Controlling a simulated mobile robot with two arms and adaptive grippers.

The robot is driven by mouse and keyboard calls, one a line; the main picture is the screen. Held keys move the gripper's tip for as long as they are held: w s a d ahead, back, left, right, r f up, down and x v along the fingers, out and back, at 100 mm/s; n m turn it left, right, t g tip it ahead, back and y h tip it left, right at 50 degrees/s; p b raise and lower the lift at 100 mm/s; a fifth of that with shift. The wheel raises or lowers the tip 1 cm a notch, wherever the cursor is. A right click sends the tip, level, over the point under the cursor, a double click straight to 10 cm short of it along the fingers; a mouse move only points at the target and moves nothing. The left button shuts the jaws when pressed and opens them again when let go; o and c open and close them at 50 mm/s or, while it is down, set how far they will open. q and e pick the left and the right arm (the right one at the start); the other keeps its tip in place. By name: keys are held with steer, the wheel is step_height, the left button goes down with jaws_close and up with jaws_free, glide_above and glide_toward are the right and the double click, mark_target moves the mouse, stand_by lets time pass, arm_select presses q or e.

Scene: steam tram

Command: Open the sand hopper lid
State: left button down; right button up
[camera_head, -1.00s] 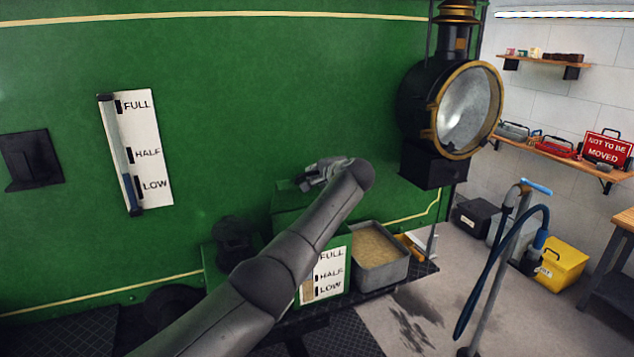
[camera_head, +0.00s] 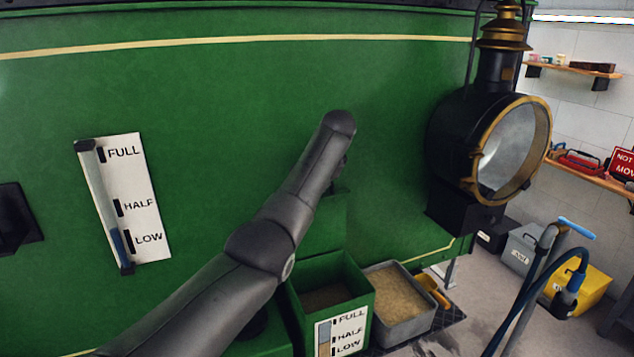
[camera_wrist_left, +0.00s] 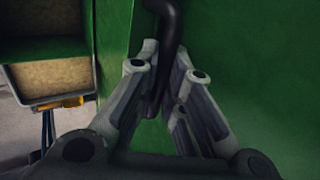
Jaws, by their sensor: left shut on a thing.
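The green sand hopper (camera_head: 366,288) stands by the tram's side with a FULL/HALF/LOW label on its front. Its top is open, and dull sand shows low inside. The green lid (camera_head: 326,222) stands raised at the back of the hopper, partly hidden by my left arm. My left gripper (camera_wrist_left: 158,78) is shut on the lid's black handle (camera_wrist_left: 166,28). In the head view the gripper is mostly hidden behind my arm. My right gripper is not in view.
A grey bin of sand (camera_head: 402,318) stands just right of the hopper, with a yellow object (camera_head: 433,290) beside it. A large lamp (camera_head: 490,150) juts out at right. A blue hose on a stand (camera_head: 530,295) is at lower right.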

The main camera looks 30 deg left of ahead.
arm_select(q)
steer(key=shift+s+f, duration=0.15)
steer(key=shift+f, duration=0.1)
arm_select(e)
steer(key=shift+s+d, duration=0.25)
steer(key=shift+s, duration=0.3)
arm_select(q)
steer(key=c, duration=1.5)
jaws_free()
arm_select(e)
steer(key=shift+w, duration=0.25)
arm_select(q)
steer(key=shift+r, duration=0.15)
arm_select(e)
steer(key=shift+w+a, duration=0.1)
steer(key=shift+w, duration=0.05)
arm_select(q)
steer(key=shift+d+r, duration=0.25)
steer(key=shift+r, duration=0.3)
steer(key=v, duration=1)
steer(key=shift+s+d+r, duration=0.1)
steer(key=shift+s+r, duration=0.05)
steer(key=shift+r, duration=0.15)
